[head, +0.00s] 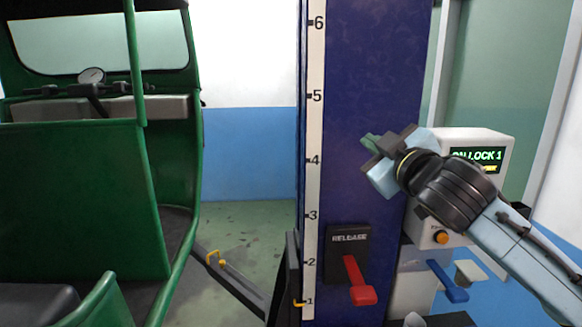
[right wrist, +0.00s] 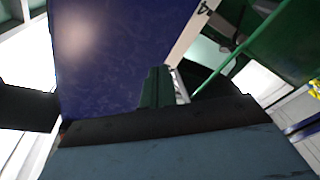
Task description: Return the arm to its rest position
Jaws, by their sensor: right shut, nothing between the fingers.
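My right gripper (head: 370,141) is raised in front of the blue lift post (head: 362,60), at about the height of the 4 mark. Its green fingertips are together with nothing between them. In the right wrist view the closed fingers (right wrist: 157,88) point toward the blue post (right wrist: 110,55). My right arm comes in from the lower right. My left gripper is not in view.
A red release lever (head: 360,285) sits low on the post. A control box (head: 480,155) with a lit display stands behind my right arm, with a blue lever (head: 448,282) below. The green rickshaw (head: 80,200) fills the left; a lift arm (head: 230,282) reaches toward it.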

